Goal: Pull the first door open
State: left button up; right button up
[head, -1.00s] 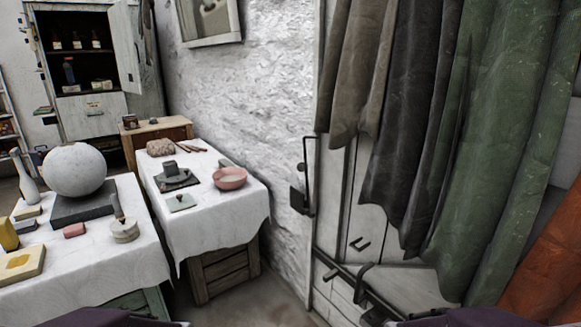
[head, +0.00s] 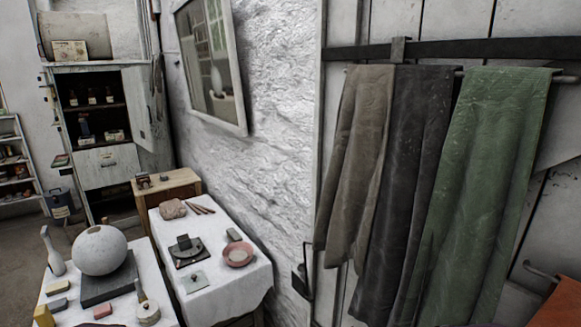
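A pale plank door (head: 500,40) with dark strap bars fills the right side of the head view. Brown, dark grey and green cloths (head: 405,190) hang from a rail across it and hide much of its surface. The door looks closed. A worn cabinet (head: 100,120) stands at the far left, and its upper door (head: 145,110) is swung open to the right. Neither gripper shows in the view.
Two tables with white cloths (head: 230,292) stand at the left. They hold a plaster sphere (head: 99,250), a pink bowl (head: 238,254) and small blocks. A framed mirror (head: 212,65) hangs on the rough white wall. An orange cloth (head: 562,305) shows at the lower right.

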aim_at(450, 191)
jog(key=l+z, duration=0.2)
jog(key=z, duration=1.1)
jog(key=k+l, duration=0.05)
